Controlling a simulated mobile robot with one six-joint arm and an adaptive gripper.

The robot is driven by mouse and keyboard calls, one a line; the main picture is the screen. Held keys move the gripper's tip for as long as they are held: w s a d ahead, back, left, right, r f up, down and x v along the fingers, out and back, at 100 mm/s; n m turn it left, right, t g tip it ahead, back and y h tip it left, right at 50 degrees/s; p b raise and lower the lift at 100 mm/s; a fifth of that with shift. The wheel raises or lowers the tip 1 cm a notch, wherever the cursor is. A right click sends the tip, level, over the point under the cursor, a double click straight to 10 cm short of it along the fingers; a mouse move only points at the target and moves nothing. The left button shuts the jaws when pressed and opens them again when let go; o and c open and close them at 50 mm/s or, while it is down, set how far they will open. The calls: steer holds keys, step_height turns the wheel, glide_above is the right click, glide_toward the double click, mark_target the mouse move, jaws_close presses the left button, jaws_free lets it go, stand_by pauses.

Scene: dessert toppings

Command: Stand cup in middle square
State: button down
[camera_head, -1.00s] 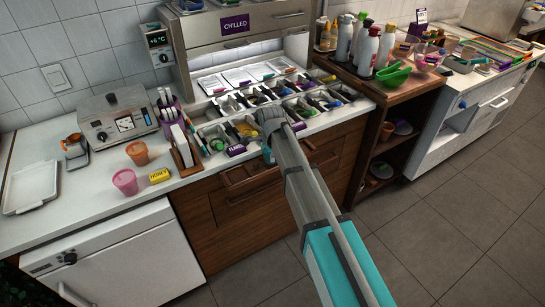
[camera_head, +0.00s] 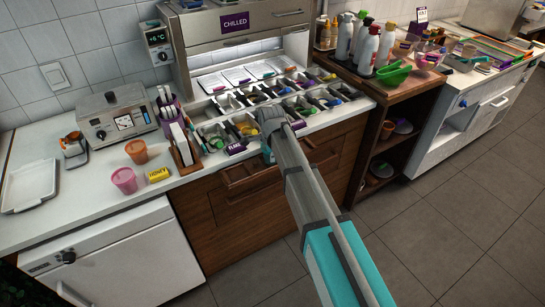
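Two cups stand upright on the white counter at the left: a pink cup (camera_head: 124,181) nearer the front edge and an orange cup (camera_head: 137,152) just behind it. My arm reaches from the lower right toward the topping bins. My gripper (camera_head: 269,116) is at its far end, over the front of the bins, well to the right of both cups. Its fingers are hidden or too small to make out, so I cannot tell whether it is open or holds anything. I cannot make out a middle square in this view.
A yellow block (camera_head: 158,175) lies right of the pink cup. A white tray (camera_head: 30,187) lies at the far left, and a grey appliance (camera_head: 116,112) stands behind the cups. Bottles (camera_head: 367,50) and a green scoop (camera_head: 394,74) are on the wooden shelf unit at right.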

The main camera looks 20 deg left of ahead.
steer(key=c, duration=0.7)
jaws_free()
steer(key=o, duration=0.4)
steer(key=shift+r, duration=0.15)
steer(key=shift+r+p, duration=3.85)
steer(key=shift+p, duration=0.15)
